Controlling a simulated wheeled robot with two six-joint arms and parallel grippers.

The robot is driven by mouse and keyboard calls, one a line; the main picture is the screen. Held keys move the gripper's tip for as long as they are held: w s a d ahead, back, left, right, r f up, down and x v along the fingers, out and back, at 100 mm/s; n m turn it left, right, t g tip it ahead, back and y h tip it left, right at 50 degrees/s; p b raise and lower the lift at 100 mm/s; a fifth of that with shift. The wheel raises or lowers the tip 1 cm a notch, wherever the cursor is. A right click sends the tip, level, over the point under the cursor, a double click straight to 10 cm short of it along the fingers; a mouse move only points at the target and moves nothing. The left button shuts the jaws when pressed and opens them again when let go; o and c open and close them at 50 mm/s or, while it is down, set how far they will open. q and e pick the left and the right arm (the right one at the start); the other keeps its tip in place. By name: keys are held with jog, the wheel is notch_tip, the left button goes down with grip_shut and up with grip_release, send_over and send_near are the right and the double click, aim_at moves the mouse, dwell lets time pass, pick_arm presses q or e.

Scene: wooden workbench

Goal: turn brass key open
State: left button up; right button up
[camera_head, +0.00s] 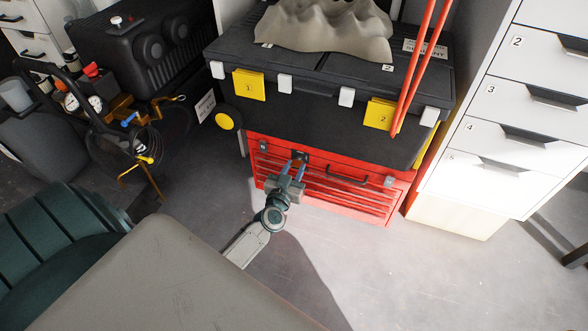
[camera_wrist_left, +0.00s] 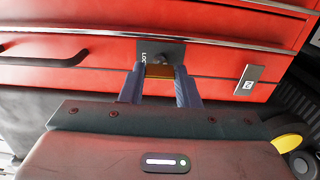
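The brass key (camera_wrist_left: 160,71) shows in the left wrist view as a small brass-brown piece between my fingertips. It sits in front of a dark lock plate (camera_wrist_left: 174,53) with partly covered lettering on the red tool chest (camera_head: 333,183). My left gripper (camera_head: 294,165) reaches the upper left front of the chest; it also shows in the left wrist view (camera_wrist_left: 160,76). Its two blue-grey fingers stand on either side of the key and appear to touch it. The key's shaft and the keyhole are hidden. In the head view the key cannot be made out. My right gripper is not in view.
A black toolbox (camera_head: 330,115) with yellow tags sits on the red chest. A dark chest handle (camera_head: 347,181) is right of the lock. White drawers (camera_head: 515,110) stand at the right, a compressor and hoses (camera_head: 125,130) at the left. The floor in front is clear.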

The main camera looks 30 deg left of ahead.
pick_arm(q)
jog(key=shift+n, duration=0.3)
jog(key=shift+c, duration=0.4)
jog(key=n+p, duration=0.1)
jog(key=n, duration=1.6)
dwell(0.4)
jog(key=o, duration=1)
